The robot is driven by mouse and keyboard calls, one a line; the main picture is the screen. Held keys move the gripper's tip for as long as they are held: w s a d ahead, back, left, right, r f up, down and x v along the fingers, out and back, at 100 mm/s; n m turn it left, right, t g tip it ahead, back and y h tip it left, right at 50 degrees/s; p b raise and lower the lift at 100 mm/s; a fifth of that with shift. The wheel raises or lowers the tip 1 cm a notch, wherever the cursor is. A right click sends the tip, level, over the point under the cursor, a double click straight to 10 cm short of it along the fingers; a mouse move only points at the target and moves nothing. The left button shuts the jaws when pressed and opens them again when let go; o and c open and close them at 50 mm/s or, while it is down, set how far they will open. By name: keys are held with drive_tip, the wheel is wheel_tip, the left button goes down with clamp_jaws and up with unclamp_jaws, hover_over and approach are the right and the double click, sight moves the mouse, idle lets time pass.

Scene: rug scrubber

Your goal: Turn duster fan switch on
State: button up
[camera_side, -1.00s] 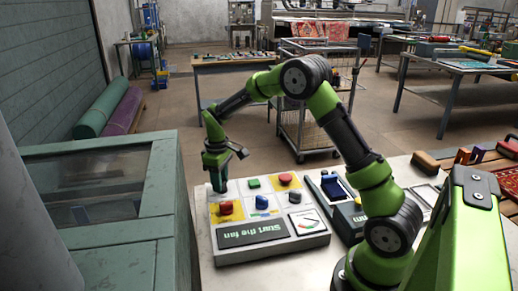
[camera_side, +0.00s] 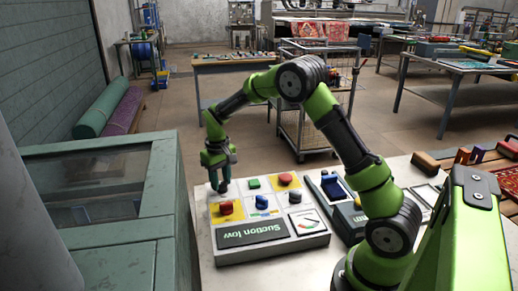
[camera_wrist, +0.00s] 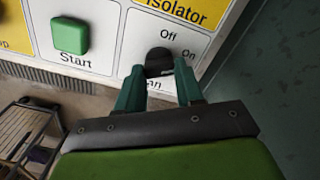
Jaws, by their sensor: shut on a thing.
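The fan switch is a black rotary knob (camera_wrist: 158,58) in the wrist view, on a white plate marked "Off" and "On". The lower label is partly hidden, with "an" readable. My gripper (camera_wrist: 160,74) has its teal fingers on both sides of the knob and is shut on it. In the side view my gripper (camera_side: 219,183) points down at the panel's far left corner and hides the knob. The control panel (camera_side: 318,243) has a display (camera_side: 252,232) reading "Suction low". Which way the knob points is hard to tell.
A green Start button (camera_wrist: 70,35) sits beside the fan plate. The panel also has red buttons (camera_side: 285,178) on yellow plates, a blue control (camera_side: 262,201), another black knob (camera_side: 294,197) and a gauge (camera_side: 306,222). A green cabinet (camera_side: 105,215) stands left of the table.

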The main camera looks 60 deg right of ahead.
sight(223, 184)
drive_tip(key=shift+r, duration=0.1)
drive_tip(key=o, duration=1)
drive_tip(key=shift+o, duration=0.2)
wheel_tip(223, 184, up, 17)
drive_tip(key=s+a+t+y, duration=0.1)
drive_tip(key=s+a+t, duration=0.2)
drive_tip(key=s, duration=0.9)
drive_tip(key=s+a+r+t+y, duration=0.1)
drive_tip(key=s+a+t, duration=0.3)
drive_tip(key=s+a, duration=0.5)
drive_tip(key=s, duration=0.3)
drive_tip(key=shift+a+r+m, duration=0.15)
drive_tip(key=shift+r+m, duration=0.15)
drive_tip(key=shift+m, duration=0.1)
